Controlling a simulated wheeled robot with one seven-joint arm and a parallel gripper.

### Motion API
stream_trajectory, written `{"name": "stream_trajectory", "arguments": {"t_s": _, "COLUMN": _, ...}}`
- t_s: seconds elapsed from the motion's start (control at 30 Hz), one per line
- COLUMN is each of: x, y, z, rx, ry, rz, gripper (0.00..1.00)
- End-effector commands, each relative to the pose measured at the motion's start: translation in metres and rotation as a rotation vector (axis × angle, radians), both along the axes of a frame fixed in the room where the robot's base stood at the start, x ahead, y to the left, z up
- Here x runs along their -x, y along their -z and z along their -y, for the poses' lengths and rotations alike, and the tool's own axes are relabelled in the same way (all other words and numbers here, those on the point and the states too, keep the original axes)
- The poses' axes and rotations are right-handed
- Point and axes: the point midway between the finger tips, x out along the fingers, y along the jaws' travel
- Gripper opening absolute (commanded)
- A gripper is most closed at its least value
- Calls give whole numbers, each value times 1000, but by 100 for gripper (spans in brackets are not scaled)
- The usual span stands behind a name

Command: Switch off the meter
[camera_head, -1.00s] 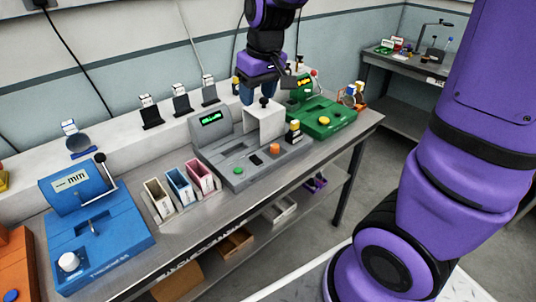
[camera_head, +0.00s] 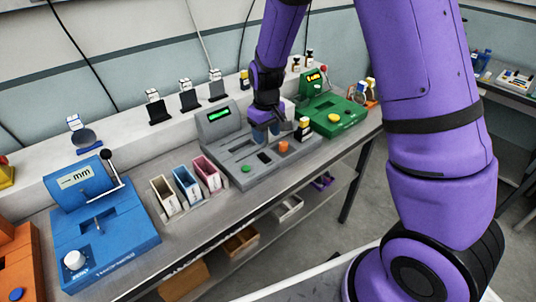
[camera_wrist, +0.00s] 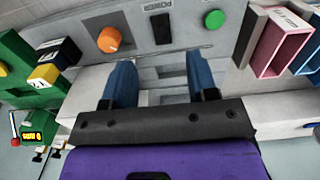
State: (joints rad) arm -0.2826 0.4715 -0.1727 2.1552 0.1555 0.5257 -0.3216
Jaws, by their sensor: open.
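The grey meter (camera_head: 215,150) stands on the bench with its green display (camera_head: 219,114) lit; the digits are too small to read. Its front panel carries a green button (camera_head: 246,168), a black switch (camera_head: 264,157) and an orange knob (camera_head: 283,146). The wrist view shows the same orange knob (camera_wrist: 108,40), black switch (camera_wrist: 162,28) and green button (camera_wrist: 214,19). My gripper (camera_wrist: 160,70) is open and empty, low over the meter behind these controls. The black switch lies ahead of the gap between its blue fingers, apart from them. Part of the meter is hidden by my gripper.
Pink, blue and white bins (camera_head: 186,184) and a blue device (camera_head: 105,230) are to the left. Bare bench shows along the front.

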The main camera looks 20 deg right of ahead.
Motion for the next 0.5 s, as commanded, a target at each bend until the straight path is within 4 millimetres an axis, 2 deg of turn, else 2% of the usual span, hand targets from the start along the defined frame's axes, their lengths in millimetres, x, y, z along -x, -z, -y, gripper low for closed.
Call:
{"name": "stream_trajectory", "arguments": {"t_s": 0.1, "x": 1, "y": 23, "z": 0, "rx": 1, "ry": 2, "rz": -6, "gripper": 53}}
{"name": "stream_trajectory", "arguments": {"t_s": 0.3, "x": 1, "y": 57, "z": 0, "rx": 0, "ry": 2, "rz": -4, "gripper": 53}}
{"name": "stream_trajectory", "arguments": {"t_s": 0.5, "x": 0, "y": 79, "z": 0, "rx": 0, "ry": 1, "rz": -2, "gripper": 53}}
